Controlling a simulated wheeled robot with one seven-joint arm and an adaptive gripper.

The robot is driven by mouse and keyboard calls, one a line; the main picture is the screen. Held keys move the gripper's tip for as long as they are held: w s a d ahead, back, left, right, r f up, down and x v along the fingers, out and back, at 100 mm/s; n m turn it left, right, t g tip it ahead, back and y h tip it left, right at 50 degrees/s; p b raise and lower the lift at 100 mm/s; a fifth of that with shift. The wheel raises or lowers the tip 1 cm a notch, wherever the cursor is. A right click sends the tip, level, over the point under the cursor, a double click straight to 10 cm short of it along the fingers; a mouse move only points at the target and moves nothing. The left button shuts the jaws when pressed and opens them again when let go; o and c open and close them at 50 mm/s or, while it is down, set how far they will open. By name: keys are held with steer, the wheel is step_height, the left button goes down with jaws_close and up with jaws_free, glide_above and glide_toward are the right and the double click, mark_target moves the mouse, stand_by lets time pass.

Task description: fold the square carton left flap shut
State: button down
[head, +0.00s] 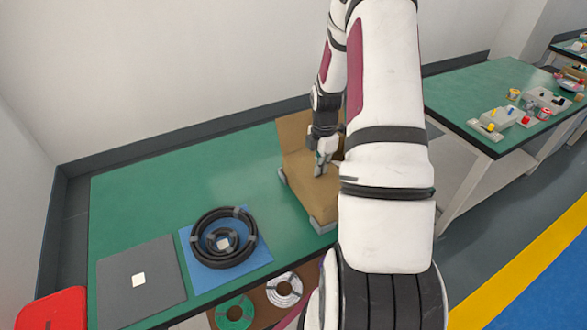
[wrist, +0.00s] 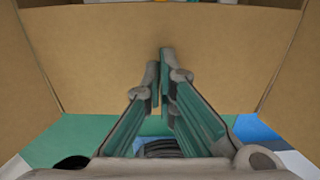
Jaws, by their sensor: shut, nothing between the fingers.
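The brown square carton (head: 300,188) stands on the green table, with grey pieces at its lower corners. My arm hides its right part. A broad brown cardboard panel (wrist: 95,60) on its left side fills most of the wrist view, with creases at both sides. I cannot tell flap from wall there. My gripper (head: 321,168) is over the carton's left side in the head view. In the wrist view my gripper (wrist: 159,60) has its fingertips close together and empty, in front of the panel. I cannot tell whether they touch it.
Black cable coils (head: 224,238) lie on a blue mat (head: 258,258), left of the carton. A grey mat (head: 120,300) lies further left. Green (head: 234,313) and white (head: 284,290) coils sit below the table's front edge.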

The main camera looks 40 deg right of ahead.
steer(key=shift+f, duration=0.15)
stand_by(0.3)
step_height(320, 180, up, 10)
steer(key=p, duration=0.5)
stand_by(0.5)
